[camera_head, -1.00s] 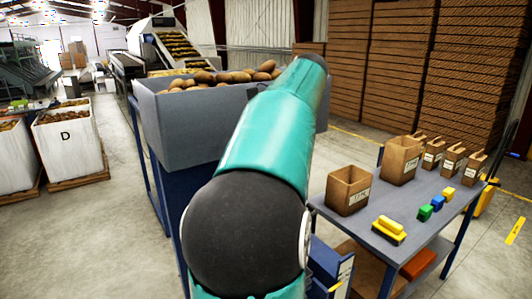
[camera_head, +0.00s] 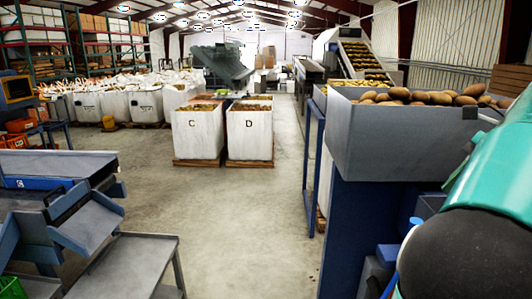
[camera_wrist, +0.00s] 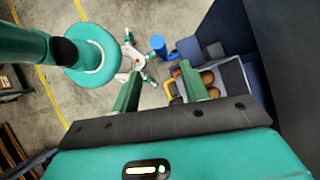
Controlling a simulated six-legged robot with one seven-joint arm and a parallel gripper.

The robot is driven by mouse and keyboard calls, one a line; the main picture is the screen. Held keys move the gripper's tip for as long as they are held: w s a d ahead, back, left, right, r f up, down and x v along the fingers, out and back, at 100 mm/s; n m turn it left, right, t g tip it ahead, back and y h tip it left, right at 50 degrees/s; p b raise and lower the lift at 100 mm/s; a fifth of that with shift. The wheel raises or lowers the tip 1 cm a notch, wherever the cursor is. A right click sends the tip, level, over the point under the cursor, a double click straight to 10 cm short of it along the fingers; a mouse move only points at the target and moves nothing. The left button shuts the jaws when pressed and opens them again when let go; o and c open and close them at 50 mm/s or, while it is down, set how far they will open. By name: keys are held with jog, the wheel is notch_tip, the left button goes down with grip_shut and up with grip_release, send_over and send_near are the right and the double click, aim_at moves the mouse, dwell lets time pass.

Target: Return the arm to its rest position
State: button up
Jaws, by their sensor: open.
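My arm (camera_head: 492,190), teal with a dark joint, fills the right edge of the head view beside the potato bin, and its far end is cut off. My gripper (camera_wrist: 160,70) shows in the wrist view as two green fingers standing apart, with nothing between them. It points down past my own teal body and legs toward the concrete floor. A grey tray (camera_wrist: 231,74) with a few brown potatoes lies below and beyond the right finger. The gripper does not show in the head view.
A grey bin (camera_head: 400,140) heaped with potatoes stands close at the right. White boxes C (camera_head: 195,138) and D (camera_head: 250,138) stand ahead on pallets. A grey sorting bench (camera_head: 60,165) is at the left. The concrete floor (camera_head: 225,215) between them is clear.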

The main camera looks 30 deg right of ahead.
jog(key=w+a+f+n+g+h, duration=0.1)
jog(key=w+a+f+n, duration=0.4)
jog(key=a, duration=0.4)
jog(key=w+a+f+n+h, duration=0.1)
jog(key=w+a+f+n, duration=0.2)
jog(key=w+a+n, duration=0.5)
jog(key=s+a+f+n, duration=0.1)
jog(key=a+f+n, duration=0.3)
jog(key=a, duration=0.3)
jog(key=s+a+f+n+t+h, duration=0.1)
jog(key=a+f+n, duration=0.3)
jog(key=a, duration=0.4)
jog(key=s+a+f+n+t+h, duration=0.1)
jog(key=s+a+f+n, duration=0.1)
jog(key=a+f+n, duration=0.2)
jog(key=a+n, duration=0.1)
jog(key=a, duration=0.2)
jog(key=shift+a+n, duration=0.2)
jog(key=shift+n, duration=0.1)
jog(key=shift+c, duration=1)
jog(key=shift+d, duration=0.1)
jog(key=shift+s+d, duration=0.1)
